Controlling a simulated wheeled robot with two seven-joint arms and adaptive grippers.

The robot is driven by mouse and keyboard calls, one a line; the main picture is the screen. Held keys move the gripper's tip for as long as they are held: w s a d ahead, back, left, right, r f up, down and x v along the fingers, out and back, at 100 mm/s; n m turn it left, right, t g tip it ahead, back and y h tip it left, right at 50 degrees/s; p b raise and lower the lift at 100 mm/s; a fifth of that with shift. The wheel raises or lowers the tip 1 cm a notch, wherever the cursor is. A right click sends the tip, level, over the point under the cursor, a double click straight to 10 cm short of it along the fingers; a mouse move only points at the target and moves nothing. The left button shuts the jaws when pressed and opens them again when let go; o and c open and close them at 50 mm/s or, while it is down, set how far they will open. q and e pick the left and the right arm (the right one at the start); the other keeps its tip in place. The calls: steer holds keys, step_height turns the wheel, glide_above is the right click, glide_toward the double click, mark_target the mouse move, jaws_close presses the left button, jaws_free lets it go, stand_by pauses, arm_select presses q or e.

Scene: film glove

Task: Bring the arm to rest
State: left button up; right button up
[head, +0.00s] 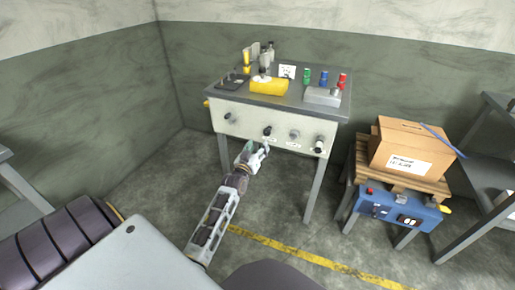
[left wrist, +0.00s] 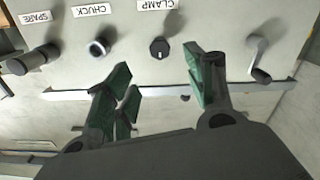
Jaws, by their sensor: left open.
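My left gripper (head: 257,150) is open and empty in front of the grey panel (head: 245,122) of the workbench, near its lower edge. In the left wrist view its green-padded fingers (left wrist: 160,82) are spread apart. The small black knob labelled CLAMP (left wrist: 160,48) shows beyond the gap between them, apart from the fingers. The CHUCK knob (left wrist: 99,47), the SPARE handle (left wrist: 32,60) and a crank-like lever (left wrist: 257,60) sit on the same panel, with the labels upside down in this view. My right gripper is not in view.
The workbench top (head: 225,93) carries a yellow block (head: 269,87), a grey box (head: 322,96) and green, blue and red items. At right, a cardboard box (head: 405,148) sits on a pallet above a blue unit (head: 397,210). The floor (head: 280,222) before the bench is clear.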

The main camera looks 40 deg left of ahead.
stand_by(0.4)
arm_select(q)
steer(key=s+d+f+m+g+h, duration=0.1)
steer(key=s+d+f+m+g, duration=0.2)
steer(key=f, duration=0.4)
steer(key=s+d+f+g+h, duration=0.25)
steer(key=d+f+g, duration=0.2)
steer(key=f, duration=0.25)
steer(key=s+d+f+m+g+h, duration=0.1)
steer(key=s+d+f+m+g, duration=0.2)
steer(key=f, duration=0.5)
steer(key=s+d+f+g, duration=0.1)
steer(key=s+d+f, duration=0.3)
steer(key=s, duration=0.4)
steer(key=s+d+f+m+g+p, duration=0.1)
steer(key=s+d+f, duration=0.3)
steer(key=s, duration=0.5)
steer(key=s+d+f+g, duration=0.3)
steer(key=s+d+f, duration=0.1)
steer(key=s+f, duration=0.3)
steer(key=shift+s+d+f+m, duration=0.3)
steer(key=shift+s+f+m, duration=0.1)
steer(key=shift+s, duration=0.8)
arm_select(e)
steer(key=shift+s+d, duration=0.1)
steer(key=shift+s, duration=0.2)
